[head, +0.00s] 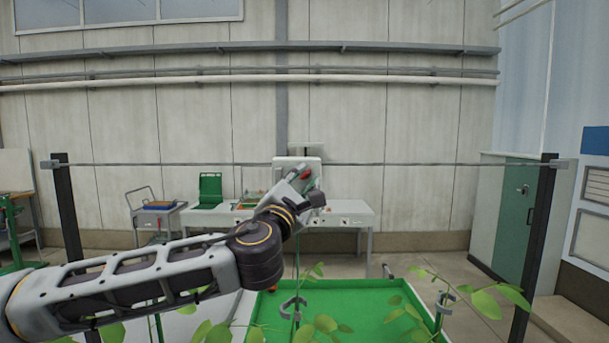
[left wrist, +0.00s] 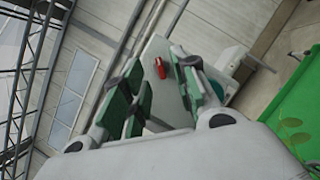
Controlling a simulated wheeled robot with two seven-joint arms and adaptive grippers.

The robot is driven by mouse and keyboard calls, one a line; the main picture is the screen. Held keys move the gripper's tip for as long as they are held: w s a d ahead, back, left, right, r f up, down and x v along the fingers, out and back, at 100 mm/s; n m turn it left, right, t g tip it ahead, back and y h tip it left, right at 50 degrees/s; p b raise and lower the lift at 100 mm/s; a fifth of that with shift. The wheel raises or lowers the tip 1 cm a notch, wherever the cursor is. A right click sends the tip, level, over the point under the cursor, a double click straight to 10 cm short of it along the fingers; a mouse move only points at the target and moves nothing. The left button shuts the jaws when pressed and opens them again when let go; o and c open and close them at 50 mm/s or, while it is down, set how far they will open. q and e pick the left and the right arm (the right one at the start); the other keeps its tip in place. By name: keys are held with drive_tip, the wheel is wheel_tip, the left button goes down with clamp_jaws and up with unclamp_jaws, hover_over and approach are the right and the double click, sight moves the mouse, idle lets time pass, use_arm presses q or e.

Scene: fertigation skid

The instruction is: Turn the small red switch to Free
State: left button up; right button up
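The small red switch (head: 307,173) sits on the front of a white box (head: 284,163) at the middle of the head view. In the left wrist view the red switch (left wrist: 160,68) stands out from the pale box face (left wrist: 160,101). My left gripper (left wrist: 162,88) is open, with one green-padded finger on each side of the switch in the picture. I see no finger touching it, but the remaining distance is hard to judge. In the head view my left gripper (head: 306,183) covers part of the box. The switch's markings are not readable. My right gripper is not in view.
A wire (head: 420,164) runs level between two dark posts (head: 533,245), at box height. Below is a green tray (head: 350,308) with leafy plants (head: 487,303) in front. A white workbench (head: 350,211) and a trolley (head: 157,212) stand farther back.

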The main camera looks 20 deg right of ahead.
sight(306, 174)
use_arm(q)
drive_tip(key=shift+p+x, duration=0.3)
drive_tip(key=shift+x, duration=0.95)
drive_tip(key=shift+c, duration=0.4)
clamp_jaws()
